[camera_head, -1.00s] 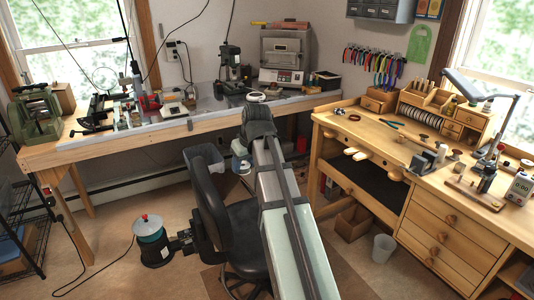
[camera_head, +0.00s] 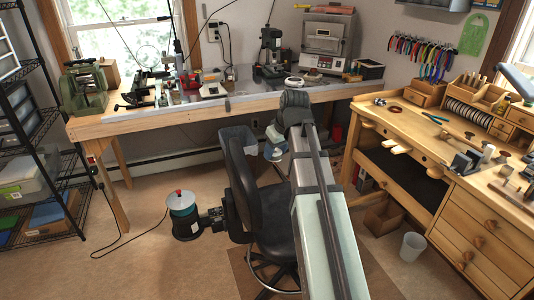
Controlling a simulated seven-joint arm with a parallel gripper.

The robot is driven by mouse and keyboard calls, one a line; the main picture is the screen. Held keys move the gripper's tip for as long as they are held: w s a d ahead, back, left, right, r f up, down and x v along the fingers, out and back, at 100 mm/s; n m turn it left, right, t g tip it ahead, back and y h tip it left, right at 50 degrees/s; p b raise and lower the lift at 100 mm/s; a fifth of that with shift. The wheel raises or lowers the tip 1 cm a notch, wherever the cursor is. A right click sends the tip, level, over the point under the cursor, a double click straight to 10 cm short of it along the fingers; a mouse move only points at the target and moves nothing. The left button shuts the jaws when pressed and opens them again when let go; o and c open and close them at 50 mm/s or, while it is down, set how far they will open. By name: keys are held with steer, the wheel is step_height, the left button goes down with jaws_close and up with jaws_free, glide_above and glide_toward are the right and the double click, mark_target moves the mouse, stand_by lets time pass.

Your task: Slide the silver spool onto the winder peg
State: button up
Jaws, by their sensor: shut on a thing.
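I cannot make out my gripper; only my pale green arm shows, rising from the bottom edge to a dark joint in the middle. Its far end is hidden or too small to tell. I cannot pick out the silver spool for sure. On the right bench, a wooden base with a post (camera_head: 512,190) is partly cut by the right edge; I cannot tell whether it is the winder. A small round metal item (camera_head: 380,102) lies at that bench's back left; its kind is unclear.
The wooden right bench (camera_head: 497,228) carries a wooden organiser and pliers. The long left bench (camera_head: 150,124) holds tools and a kiln (camera_head: 328,32). A black chair (camera_head: 270,215), teal canister (camera_head: 183,222) and white bin (camera_head: 412,247) stand on the floor. Wire shelves (camera_head: 38,140) are at left.

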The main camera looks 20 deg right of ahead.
steer(key=d+r+m, duration=0.1)
steer(key=d+r, duration=0.1)
steer(key=d, duration=1.8)
steer(key=s+d, duration=0.6)
steer(key=d, duration=0.6)
steer(key=s+d+r+m, duration=0.1)
steer(key=s+d, duration=0.6)
steer(key=d, duration=0.4)
steer(key=s+d+r+m+h, duration=0.1)
steer(key=s+d, duration=0.6)
steer(key=d, duration=0.5)
steer(key=shift+d, duration=0.35)
steer(key=shift+m+h, duration=0.3)
steer(key=shift+m, duration=0.4)
steer(key=s+d, duration=0.4)
steer(key=s, duration=0.1)
steer(key=s+d, duration=0.4)
steer(key=s, duration=0.1)
steer(key=s+d+r, duration=0.1)
steer(key=s+d, duration=0.3)
steer(key=s, duration=0.1)
steer(key=shift+s+d, duration=0.2)
steer(key=shift+s+d+f, duration=0.1)
steer(key=shift+s+f, duration=0.1)
steer(key=shift+f, duration=1.05)
steer(key=shift+s+d+f, duration=0.1)
steer(key=shift+s+f, duration=0.05)
steer(key=shift+f, duration=1.1)
steer(key=shift+f, duration=1.2)
